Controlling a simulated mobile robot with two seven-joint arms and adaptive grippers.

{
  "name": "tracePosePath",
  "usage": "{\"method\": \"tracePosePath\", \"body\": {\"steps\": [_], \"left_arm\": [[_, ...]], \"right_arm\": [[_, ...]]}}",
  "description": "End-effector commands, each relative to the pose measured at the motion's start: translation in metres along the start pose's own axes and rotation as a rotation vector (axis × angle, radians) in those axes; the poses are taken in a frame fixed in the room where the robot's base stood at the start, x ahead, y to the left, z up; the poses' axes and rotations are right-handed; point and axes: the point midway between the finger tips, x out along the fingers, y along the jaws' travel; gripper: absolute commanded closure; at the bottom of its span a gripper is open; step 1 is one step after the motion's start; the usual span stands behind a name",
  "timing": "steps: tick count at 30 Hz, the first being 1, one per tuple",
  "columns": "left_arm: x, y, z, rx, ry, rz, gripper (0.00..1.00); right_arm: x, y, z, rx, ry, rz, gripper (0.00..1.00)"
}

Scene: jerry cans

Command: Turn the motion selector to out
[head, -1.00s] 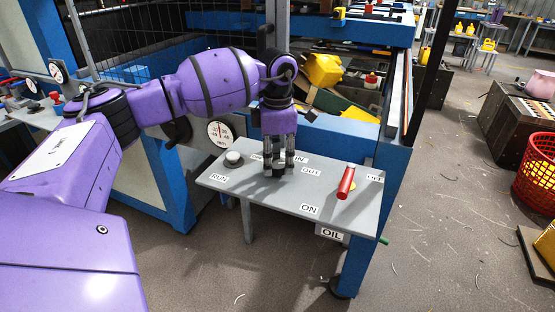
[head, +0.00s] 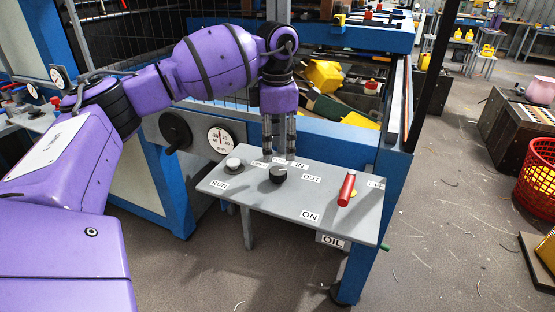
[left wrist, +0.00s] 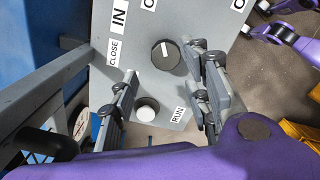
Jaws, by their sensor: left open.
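The motion selector (head: 278,174) is a round black knob with a white pointer mark on the grey panel (head: 245,185). It also shows in the left wrist view (left wrist: 166,56), its mark pointing roughly toward the panel's upper labels; I cannot tell exactly which one. The OUT label (head: 311,178) lies right of the knob in the head view, and the IN label (head: 300,165) behind it. My left gripper (head: 279,155) points down, open and empty, above and just behind the knob. In the left wrist view its fingers lie on either side of the knob.
A white button (head: 233,164) sits near the RUN label (head: 219,185). A red-handled lever (head: 347,188) stands on the panel's right side between ON and OFF. A black crank (head: 176,132) and a gauge (head: 220,139) are on the machine front. The blue machine frame rises behind the panel.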

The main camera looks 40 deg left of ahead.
Motion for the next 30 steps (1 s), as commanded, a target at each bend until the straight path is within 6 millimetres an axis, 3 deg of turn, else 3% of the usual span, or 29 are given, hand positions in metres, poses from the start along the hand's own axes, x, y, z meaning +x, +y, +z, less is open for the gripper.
{"method": "tracePosePath", "body": {"steps": [3, 9, 30], "left_arm": [[-0.025, 0.001, 0.001, 0.000, -0.003, 0.003, 0.56], [-0.050, 0.001, 0.000, 0.000, -0.002, 0.001, 0.56], [-0.055, 0.001, 0.000, -0.001, -0.001, 0.001, 0.56]], "right_arm": [[0.000, 0.000, 0.000, 0.000, 0.000, 0.000, 1.00], [0.000, 0.000, 0.000, 0.000, 0.000, 0.000, 1.00], [0.001, -0.001, 0.000, 0.000, 0.000, -0.001, 1.00]]}}
